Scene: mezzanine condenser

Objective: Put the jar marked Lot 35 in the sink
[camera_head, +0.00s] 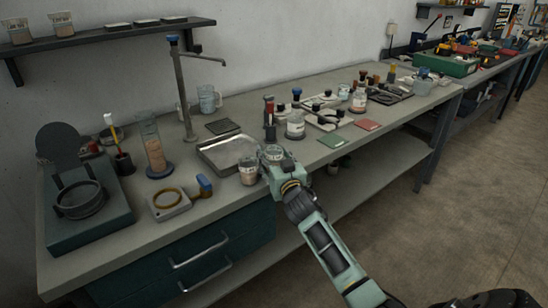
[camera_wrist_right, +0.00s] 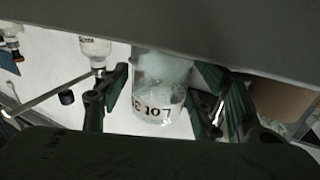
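The jar with a label reading "LOT 3" and a partly hidden digit (camera_wrist_right: 160,95) is glass and shows upside down in the right wrist view. In the head view this jar (camera_head: 274,152) is at the bench's front edge, just right of the sink. My right gripper (camera_head: 273,165) reaches in from the front; its fingers (camera_wrist_right: 161,85) lie along both sides of the jar and appear shut on it. I cannot tell whether its base touches the bench. The sink (camera_head: 222,152) is a shallow grey basin, empty. My left gripper is not in view.
A second labelled jar (camera_head: 249,171) stands close left of the gripper, at the sink's front right. A tall faucet (camera_head: 185,95) rises behind the sink. A bottle (camera_head: 295,124) and dark-handled items stand to the right. A blue-handled item (camera_head: 204,186) lies left front.

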